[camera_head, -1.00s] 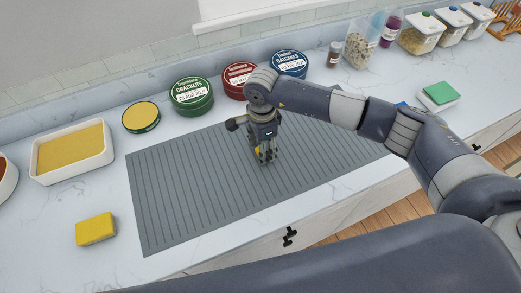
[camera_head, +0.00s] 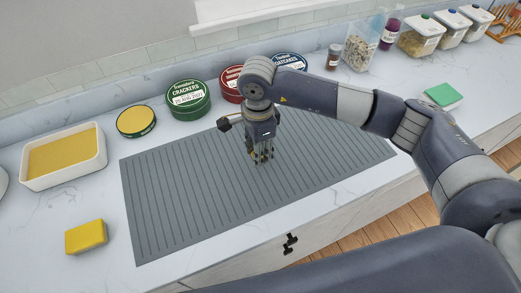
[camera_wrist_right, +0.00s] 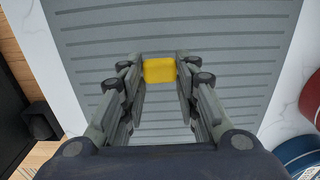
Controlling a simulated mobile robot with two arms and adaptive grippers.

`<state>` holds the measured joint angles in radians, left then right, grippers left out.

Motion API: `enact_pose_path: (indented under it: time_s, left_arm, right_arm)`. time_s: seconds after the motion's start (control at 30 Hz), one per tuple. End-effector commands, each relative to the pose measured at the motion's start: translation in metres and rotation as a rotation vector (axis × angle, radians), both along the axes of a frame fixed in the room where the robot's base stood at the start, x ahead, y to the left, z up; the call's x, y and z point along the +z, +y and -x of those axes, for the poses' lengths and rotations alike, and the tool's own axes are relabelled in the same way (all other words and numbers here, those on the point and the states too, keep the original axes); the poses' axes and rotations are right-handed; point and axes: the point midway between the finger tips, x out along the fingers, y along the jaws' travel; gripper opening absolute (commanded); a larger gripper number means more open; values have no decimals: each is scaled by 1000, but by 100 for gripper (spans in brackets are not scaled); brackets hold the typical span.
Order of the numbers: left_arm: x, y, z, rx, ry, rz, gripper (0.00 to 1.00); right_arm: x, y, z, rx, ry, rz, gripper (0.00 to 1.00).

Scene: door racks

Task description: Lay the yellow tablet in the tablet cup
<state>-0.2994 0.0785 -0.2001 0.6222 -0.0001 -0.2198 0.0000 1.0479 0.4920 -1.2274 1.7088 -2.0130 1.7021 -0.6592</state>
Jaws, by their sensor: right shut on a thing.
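My right gripper (camera_head: 262,158) is over the middle of the ribbed grey mat, fingers pointing down. In the right wrist view, its fingers (camera_wrist_right: 160,72) are shut on a small yellow tablet (camera_wrist_right: 159,70), which is held between the fingertips. In the head view the tablet is mostly hidden by the fingers. I cannot tell its exact height above the mat. I cannot make out a tablet cup in either view. My left gripper is not in view.
The grey mat (camera_head: 180,200) is otherwise clear. A yellow block (camera_head: 86,237) lies left of it, near a white dish (camera_head: 62,178). Round tins, including a green one (camera_head: 188,105), stand along the back. A green block (camera_head: 441,94) lies at the right, near clear containers.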

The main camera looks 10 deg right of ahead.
Motion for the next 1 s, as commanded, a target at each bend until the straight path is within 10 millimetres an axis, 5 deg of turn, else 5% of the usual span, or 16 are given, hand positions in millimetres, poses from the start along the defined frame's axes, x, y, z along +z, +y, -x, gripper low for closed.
enact_pose_path:
  time_s: [0.5, 1.0]
  left_arm:
    - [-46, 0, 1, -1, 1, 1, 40]
    - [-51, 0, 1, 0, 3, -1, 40]
  right_arm:
    - [9, 46, 102, 2, -5, -2, 14]
    - [14, 52, 122, 16, -3, 0, 14]
